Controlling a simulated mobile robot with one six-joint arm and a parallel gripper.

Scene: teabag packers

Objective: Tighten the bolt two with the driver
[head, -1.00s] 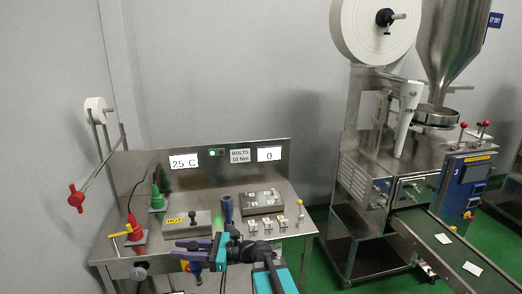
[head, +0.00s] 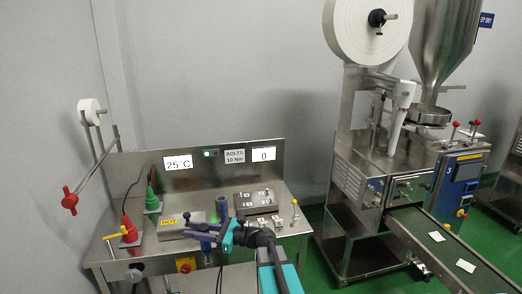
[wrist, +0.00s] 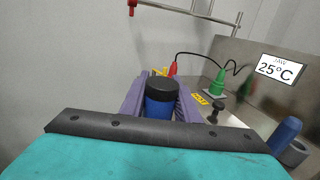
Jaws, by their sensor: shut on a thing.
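My gripper (head: 207,235) is shut on a blue driver with a black cap, in front of the steel bench in the head view. In the wrist view the driver (wrist: 160,103) stands between the purple jaws (wrist: 138,97), its lower end hidden. The bolt plate (head: 255,202), a grey block with small bolts on top, lies on the bench to the right of and beyond my gripper. I cannot tell which bolt is number two. A panel labelled BOLTS 10 Nm (head: 234,156) stands behind, and the display (head: 263,154) beside it reads 0.
A second blue handle (wrist: 285,134) stands in a grey holder. A conveyor machine stands to the right.

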